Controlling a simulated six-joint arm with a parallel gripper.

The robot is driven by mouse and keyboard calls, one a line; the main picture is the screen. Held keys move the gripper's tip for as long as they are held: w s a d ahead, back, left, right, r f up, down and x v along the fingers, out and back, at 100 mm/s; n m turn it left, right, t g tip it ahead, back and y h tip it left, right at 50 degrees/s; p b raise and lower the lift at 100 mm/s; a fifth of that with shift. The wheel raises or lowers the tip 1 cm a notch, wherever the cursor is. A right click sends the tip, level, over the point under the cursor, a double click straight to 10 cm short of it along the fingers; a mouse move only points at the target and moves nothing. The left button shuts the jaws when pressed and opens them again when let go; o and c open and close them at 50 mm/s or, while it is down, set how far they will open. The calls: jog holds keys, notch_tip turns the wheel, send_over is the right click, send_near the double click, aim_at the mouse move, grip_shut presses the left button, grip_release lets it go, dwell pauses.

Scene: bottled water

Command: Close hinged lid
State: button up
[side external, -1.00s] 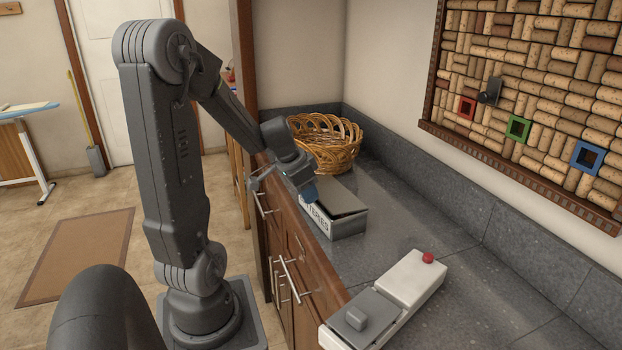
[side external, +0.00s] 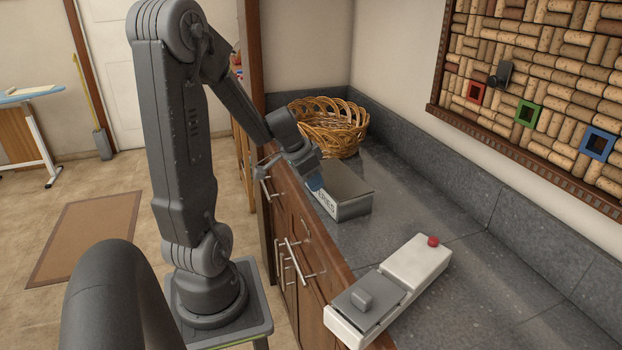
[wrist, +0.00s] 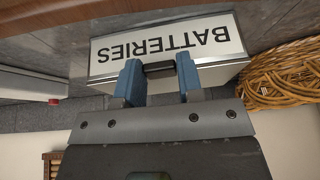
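The battery box (side external: 350,207) stands on the grey counter, its white BATTERIES label facing the cabinet front. In the side view its grey lid (side external: 352,180) lies about flat over the box, with no clear gap. The label (wrist: 165,50) shows upside down in the wrist view. My gripper (side external: 316,186) is at the label side of the box, near the lid's front edge. In the wrist view its blue fingers (wrist: 159,76) are apart, with a dark handle (wrist: 158,70) between them. Whether they touch it cannot be told. My gripper hides part of the lid.
A wicker basket (side external: 325,127) stands just behind the box. A white case with a grey knobbed cover (side external: 365,305) and a red button (side external: 433,241) lies nearer the camera. The counter right of the box is clear. The wall rises behind.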

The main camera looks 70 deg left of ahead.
jog(key=o, duration=0.4)
jog(key=shift+s+d+f, duration=0.3)
jog(key=shift+d+f, duration=0.15)
jog(key=shift+f, duration=0.35)
jog(key=shift+w+a+r, duration=0.1)
jog(key=shift+r, duration=0.15)
jog(key=v, duration=1.3)
jog(key=shift+a+r, duration=0.2)
jog(key=shift+r, duration=0.15)
jog(key=shift+w+d, duration=0.1)
jog(key=shift+w, duration=0.05)
jog(key=shift+m+t+h, duration=0.4)
jog(key=shift+m, duration=0.2)
jog(key=d, duration=1.6)
jog(key=s+d, duration=0.1)
jog(key=d, duration=0.7)
jog(key=shift+d+r, duration=0.15)
jog(key=shift+r, duration=0.2)
